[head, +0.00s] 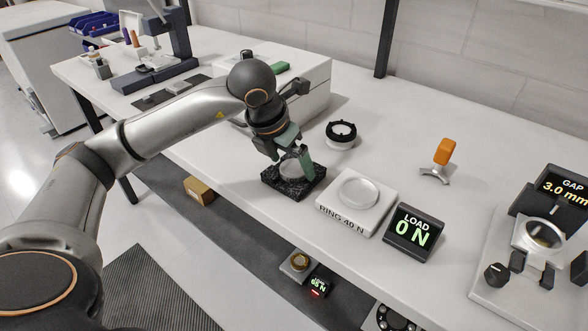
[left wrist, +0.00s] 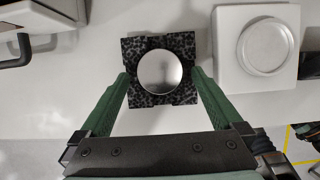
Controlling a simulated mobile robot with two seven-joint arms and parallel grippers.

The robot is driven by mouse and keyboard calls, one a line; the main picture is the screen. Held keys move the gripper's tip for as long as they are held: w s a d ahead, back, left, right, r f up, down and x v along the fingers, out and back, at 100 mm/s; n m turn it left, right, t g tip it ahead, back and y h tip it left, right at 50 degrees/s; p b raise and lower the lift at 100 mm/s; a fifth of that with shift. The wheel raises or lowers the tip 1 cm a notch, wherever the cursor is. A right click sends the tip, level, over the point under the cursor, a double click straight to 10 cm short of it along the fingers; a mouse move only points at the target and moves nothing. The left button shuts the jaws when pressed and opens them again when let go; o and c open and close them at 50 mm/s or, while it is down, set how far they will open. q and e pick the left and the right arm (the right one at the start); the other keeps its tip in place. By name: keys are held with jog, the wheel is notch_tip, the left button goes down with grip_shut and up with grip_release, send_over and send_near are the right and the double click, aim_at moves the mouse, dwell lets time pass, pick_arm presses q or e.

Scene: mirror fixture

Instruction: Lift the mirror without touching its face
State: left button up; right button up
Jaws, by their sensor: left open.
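The round mirror (head: 292,170) lies face up in a square black speckled block (head: 268,182) on the white table. In the left wrist view the mirror (left wrist: 160,71) is a pale grey disc at the centre of the block (left wrist: 132,45). My left gripper (head: 290,163) is open and points down over the block. In the left wrist view its two green fingers stand on either side of the mirror, apart from its rim. I cannot tell how far the fingertips are above the block. My right gripper is not in view.
Right of the block stand a white ring plate (head: 347,215) and a LOAD display (head: 413,232) reading 0 N. Behind are a black-topped round mount (head: 341,134) and a white box (head: 318,85). A GAP gauge (head: 562,190) reading 3.0 mm stands far right.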

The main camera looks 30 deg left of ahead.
pick_arm(q)
jog(key=shift+w+f, duration=0.15)
jog(key=shift+f, duration=0.3)
jog(key=shift+r, duration=0.1)
jog(key=c, duration=1.4)
